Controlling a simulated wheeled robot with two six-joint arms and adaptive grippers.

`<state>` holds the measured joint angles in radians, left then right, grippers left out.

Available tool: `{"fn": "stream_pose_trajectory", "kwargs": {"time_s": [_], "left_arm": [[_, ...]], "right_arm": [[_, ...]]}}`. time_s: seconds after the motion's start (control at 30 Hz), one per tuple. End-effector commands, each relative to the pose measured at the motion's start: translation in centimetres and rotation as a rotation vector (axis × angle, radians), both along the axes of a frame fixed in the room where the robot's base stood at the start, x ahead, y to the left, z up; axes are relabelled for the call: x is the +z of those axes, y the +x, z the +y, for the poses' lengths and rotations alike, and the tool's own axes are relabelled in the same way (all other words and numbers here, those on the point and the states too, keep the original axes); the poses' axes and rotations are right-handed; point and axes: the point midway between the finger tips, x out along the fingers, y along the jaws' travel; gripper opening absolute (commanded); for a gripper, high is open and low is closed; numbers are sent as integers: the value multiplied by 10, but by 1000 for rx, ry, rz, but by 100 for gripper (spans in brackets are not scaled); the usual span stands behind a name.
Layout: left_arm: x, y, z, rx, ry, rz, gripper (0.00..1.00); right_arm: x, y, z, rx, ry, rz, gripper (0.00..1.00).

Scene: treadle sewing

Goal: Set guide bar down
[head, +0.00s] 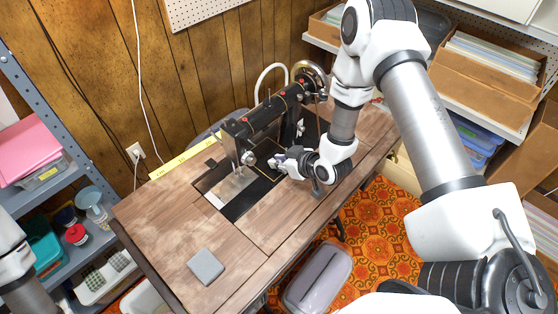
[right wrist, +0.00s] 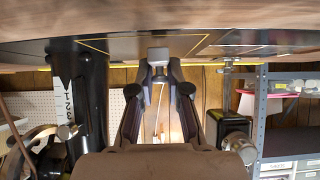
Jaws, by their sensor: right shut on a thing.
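My right gripper (head: 277,163) is low over the sewing machine's dark bed, to the right of the needle area. It is shut on a small pale grey piece, which I take to be the guide bar (right wrist: 158,54); the right wrist view shows it between the fingertips (right wrist: 159,72). Most of the piece is hidden, and I cannot tell whether it touches the bed. The black sewing machine (head: 268,116) stands upright on the wooden table (head: 155,222). My left arm shows only at the left edge; its gripper is out of view.
A grey pad (head: 206,266) lies on the table's front left. A yellow ruler strip (head: 185,159) runs along the back edge. The machine's head and needle bar (head: 246,155) stand close left of my right gripper. The table's left front is otherwise clear.

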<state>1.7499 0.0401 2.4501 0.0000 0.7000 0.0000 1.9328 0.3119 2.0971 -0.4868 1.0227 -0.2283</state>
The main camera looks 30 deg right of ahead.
Motion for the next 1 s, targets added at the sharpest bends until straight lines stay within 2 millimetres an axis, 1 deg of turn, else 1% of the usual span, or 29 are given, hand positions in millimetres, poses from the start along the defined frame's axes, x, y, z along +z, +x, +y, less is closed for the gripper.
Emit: {"fn": "stream_pose_trajectory", "kwargs": {"time_s": [0.63,0.67,0.7,0.73,1.0], "left_arm": [[-10,0,0,0,0,0,50],[-9,0,0,0,0,0,50],[-9,0,0,0,0,0,50],[-9,0,0,0,0,0,50],[-9,0,0,0,0,0,50]], "right_arm": [[-12,0,0,0,0,0,0],[-12,0,0,0,0,0,23],[-11,0,0,0,0,0,37],[-11,0,0,0,0,0,45],[-11,0,0,0,0,0,45]]}}
